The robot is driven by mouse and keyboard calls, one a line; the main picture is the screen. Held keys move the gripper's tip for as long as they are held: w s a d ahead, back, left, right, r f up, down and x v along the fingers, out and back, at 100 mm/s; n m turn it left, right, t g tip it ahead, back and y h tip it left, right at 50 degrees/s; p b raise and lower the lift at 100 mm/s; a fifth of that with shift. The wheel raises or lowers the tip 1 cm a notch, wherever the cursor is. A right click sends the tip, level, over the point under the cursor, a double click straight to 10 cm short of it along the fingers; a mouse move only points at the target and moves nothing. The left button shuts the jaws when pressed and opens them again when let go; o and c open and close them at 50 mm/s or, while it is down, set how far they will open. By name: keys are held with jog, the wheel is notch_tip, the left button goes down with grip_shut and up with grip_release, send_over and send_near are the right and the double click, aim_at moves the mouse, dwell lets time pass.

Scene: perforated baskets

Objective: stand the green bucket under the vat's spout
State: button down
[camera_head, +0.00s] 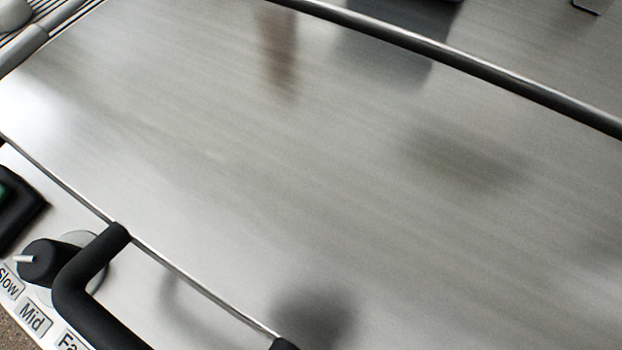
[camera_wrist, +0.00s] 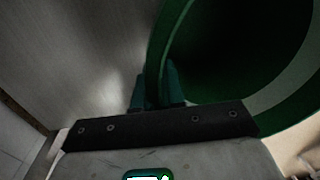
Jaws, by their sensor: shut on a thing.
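The green bucket (camera_wrist: 165,36) fills the upper right of the wrist view, with its dark, round inside facing the camera. A paler band runs along its right side. My gripper (camera_wrist: 156,78) is shut on the bucket's wall at the rim, one dark teal finger on each side of it. The bucket's base is hidden, so I cannot tell what is under it. The head view shows neither the bucket nor my gripper. I cannot make out the vat's spout in either view.
A broad brushed-metal surface (camera_head: 260,170) fills the head view. It has a black handle (camera_head: 85,285) and a black knob (camera_head: 48,262) marked Slow and Mid at lower left. A metal panel (camera_wrist: 75,55) stands left of the bucket in the wrist view.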

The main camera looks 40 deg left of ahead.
jog(key=s+a+f+b, duration=0.1)
jog(key=a+f+b, duration=0.2)
jog(key=a, duration=0.2)
jog(key=shift+s+a+f+b, duration=0.2)
jog(key=shift+b, duration=0.15)
jog(key=shift+f, duration=0.15)
jog(key=c, duration=1.2)
grip_release()
jog(key=r+p, duration=0.1)
jog(key=r, duration=0.1)
jog(key=r+p, duration=0.1)
jog(key=r, duration=0.2)
jog(key=r+p, duration=0.2)
jog(key=shift+w+a+r, duration=0.1)
jog(key=shift+w+r, duration=0.25)
jog(key=shift+r, duration=0.05)
